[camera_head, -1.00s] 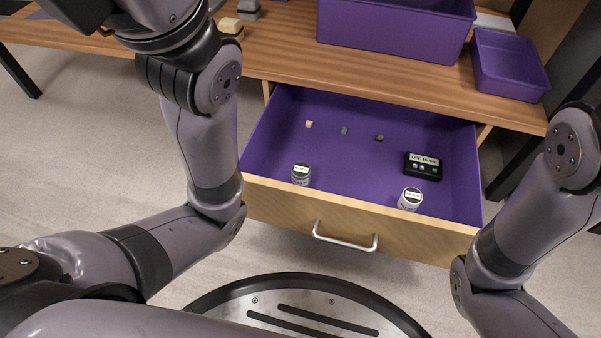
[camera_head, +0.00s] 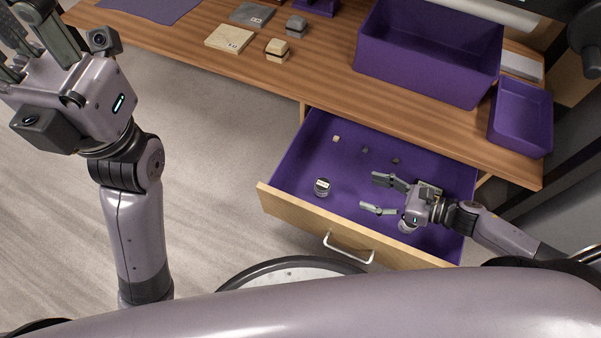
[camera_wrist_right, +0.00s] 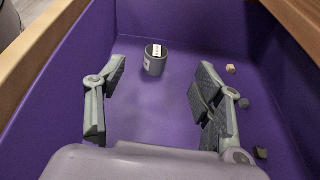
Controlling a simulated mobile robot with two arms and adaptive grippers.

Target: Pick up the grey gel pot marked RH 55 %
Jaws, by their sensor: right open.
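The grey pot (camera_head: 321,188) stands upright in the left front part of the open purple drawer (camera_head: 300,165). Its pale label is too small to read. My right gripper (camera_head: 371,193) is inside the drawer, open and empty, to the right of the pot with its fingers pointing towards it. In the right wrist view the grey pot (camera_wrist_right: 155,62) stands beyond the fingertips, between the two open fingers (camera_wrist_right: 160,95) but apart from them. My left gripper (camera_head: 22,40) is at the upper left, its fingertips cut off by the frame edge.
Three small cubes (camera_head: 365,150) lie along the drawer's back. Purple bins (camera_head: 425,60) stand on the wooden desk (camera_head: 340,75) above.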

